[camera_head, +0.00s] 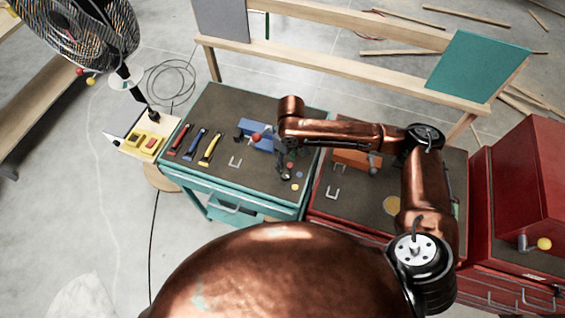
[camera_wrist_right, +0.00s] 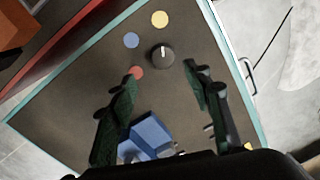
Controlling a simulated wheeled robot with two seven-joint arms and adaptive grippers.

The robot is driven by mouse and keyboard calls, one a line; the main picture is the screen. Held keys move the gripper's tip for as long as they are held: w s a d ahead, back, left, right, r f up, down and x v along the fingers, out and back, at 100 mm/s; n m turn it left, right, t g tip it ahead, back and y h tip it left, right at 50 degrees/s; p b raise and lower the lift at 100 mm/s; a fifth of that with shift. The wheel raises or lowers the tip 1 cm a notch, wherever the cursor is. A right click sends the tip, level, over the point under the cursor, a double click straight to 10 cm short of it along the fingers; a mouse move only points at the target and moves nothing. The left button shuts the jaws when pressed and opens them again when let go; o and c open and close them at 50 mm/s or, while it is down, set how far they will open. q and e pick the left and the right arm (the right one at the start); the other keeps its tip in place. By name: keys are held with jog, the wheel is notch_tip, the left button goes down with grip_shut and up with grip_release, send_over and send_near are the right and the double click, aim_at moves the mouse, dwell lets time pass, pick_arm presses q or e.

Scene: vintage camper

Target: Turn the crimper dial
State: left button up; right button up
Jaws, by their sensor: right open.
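The dial (camera_wrist_right: 163,55) is a round black knob with a white mark on top, set on the dark top of the teal workbench. Yellow (camera_wrist_right: 160,18), blue (camera_wrist_right: 131,40) and red (camera_wrist_right: 136,72) dots lie around it. My right gripper (camera_wrist_right: 161,74) is open, its two dark fingers pointing toward the dial with the dial beyond and between the tips, apart from them. In the head view my right gripper (camera_head: 286,166) hangs over the bench's right part and mostly hides the dial. A blue tool body (camera_head: 257,136) with a red ball handle stands beside it. My left gripper is not in view.
Red, blue and yellow-handled tools (camera_head: 195,143) lie on the bench's left. A red bench (camera_head: 340,222) with an orange tool (camera_head: 352,158) adjoins at right. A fan (camera_head: 75,30) stands at the upper left.

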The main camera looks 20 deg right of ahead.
aim_at(286, 174)
jog(key=s+f, duration=0.2)
jog(key=f, duration=0.1)
jog(key=shift+f, duration=0.1)
jog(key=f, duration=0.1)
jog(key=w+f, duration=0.1)
jog(key=f, duration=0.1)
jog(key=shift+w+a+f, duration=0.15)
jog(key=shift+f, duration=0.2)
jog(key=shift+s, duration=0.3)
jog(key=shift+w, duration=0.1)
jog(key=shift+c, duration=0.5)
jog(key=c, duration=1.1)
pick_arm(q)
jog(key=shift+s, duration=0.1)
pick_arm(e)
jog(key=shift+o, duration=0.2)
